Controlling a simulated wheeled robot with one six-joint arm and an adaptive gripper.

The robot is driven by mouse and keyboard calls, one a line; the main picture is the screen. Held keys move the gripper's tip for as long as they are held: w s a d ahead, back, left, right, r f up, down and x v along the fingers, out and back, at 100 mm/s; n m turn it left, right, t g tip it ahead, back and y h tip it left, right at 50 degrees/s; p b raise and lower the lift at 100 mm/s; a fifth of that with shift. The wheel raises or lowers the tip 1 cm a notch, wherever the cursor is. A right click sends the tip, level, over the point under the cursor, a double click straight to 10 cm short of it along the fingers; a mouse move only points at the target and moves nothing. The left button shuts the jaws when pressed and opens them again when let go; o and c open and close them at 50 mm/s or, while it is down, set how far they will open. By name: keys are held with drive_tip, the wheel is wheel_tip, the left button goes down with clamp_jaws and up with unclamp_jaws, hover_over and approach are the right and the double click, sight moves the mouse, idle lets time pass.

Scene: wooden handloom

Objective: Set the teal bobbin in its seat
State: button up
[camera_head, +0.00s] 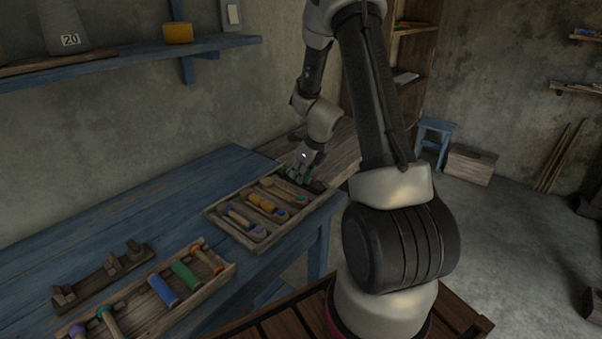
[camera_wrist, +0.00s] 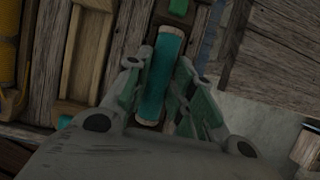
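The teal bobbin (camera_wrist: 164,75), with pale wooden ends, lies between the two fingers of my gripper (camera_wrist: 165,62) in the wrist view. Both fingertips appear to touch its sides, so the gripper looks shut on it. In the head view my gripper (camera_head: 299,176) points down beside the far right end of the sorting tray, and the bobbin cannot be clearly told apart from the fingers there. A dark wooden piece (camera_head: 318,186) lies just right of the gripper. A green part (camera_wrist: 178,7) shows beyond the bobbin's far end. I cannot tell whether the bobbin touches anything beneath it.
The compartmented tray (camera_head: 225,216) holds yellow, purple and other tools. A nearer tray (camera_head: 148,282) holds blue and green bobbins and other tools. A dark rack with posts (camera_head: 104,275) stands on the blue bench (camera_head: 150,220). A blue stool (camera_head: 434,130) stands far right.

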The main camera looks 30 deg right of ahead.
drive_tip(key=shift+o, duration=0.4)
drive_tip(key=shift+s+f, duration=0.15)
drive_tip(key=shift+f, duration=0.2)
drive_tip(key=shift+r, duration=0.15)
drive_tip(key=shift+r, duration=0.35)
drive_tip(key=v, duration=1.1)
drive_tip(key=shift+d+r, duration=0.1)
